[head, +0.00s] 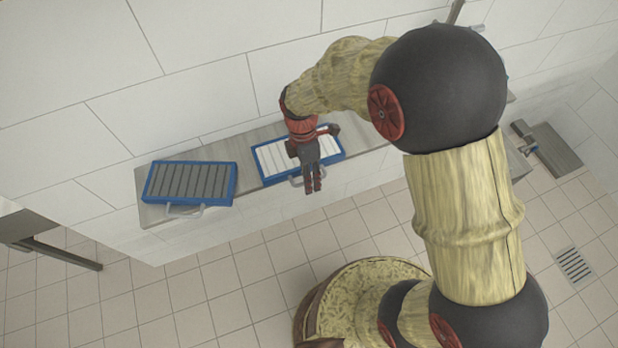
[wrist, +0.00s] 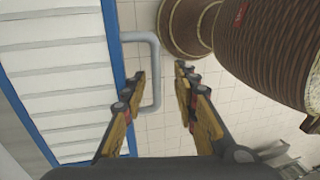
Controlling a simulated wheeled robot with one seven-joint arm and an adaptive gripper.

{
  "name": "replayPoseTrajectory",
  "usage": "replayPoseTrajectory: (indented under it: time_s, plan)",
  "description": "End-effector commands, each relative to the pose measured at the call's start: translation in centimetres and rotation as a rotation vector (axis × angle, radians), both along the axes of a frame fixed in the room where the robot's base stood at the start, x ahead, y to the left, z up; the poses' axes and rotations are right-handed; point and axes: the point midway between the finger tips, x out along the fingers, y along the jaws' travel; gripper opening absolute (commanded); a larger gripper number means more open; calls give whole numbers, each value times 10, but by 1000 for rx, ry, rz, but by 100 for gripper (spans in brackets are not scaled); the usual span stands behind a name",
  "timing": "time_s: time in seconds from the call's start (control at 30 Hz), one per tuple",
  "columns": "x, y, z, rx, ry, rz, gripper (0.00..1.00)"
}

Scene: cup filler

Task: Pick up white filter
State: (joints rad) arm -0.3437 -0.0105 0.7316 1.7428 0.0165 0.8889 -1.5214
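The white filter (head: 270,160) has white slats in a blue frame and lies on a grey shelf, partly hidden by my arm and gripper. It fills the left of the wrist view (wrist: 62,77). Its grey U-shaped handle (wrist: 156,62) sticks out from the front edge. My gripper (head: 314,190) is over that front edge at the handle. In the wrist view, my gripper (wrist: 160,74) is open, with its two fingers apart and the handle's outer bar appearing between them. I cannot tell whether a finger touches the handle.
A second filter (head: 190,183), with dark grey slats, a blue frame and a handle, lies to the left on the shelf (head: 150,214). A tiled wall (head: 190,60) stands behind. The tiled floor (head: 235,275) in front is open, with a drain grate (head: 574,264) at right.

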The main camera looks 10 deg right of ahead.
Motion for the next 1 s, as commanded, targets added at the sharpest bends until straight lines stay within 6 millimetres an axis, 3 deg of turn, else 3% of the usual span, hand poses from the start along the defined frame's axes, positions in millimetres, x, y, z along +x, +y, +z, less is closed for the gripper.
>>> replayPoseTrajectory:
  time_s: [0.6, 1.0]
  plan:
    - [22, 6, 102, 1, -3, 0, 29]
    - [24, 7, 115, 0, -1, 0, 29]
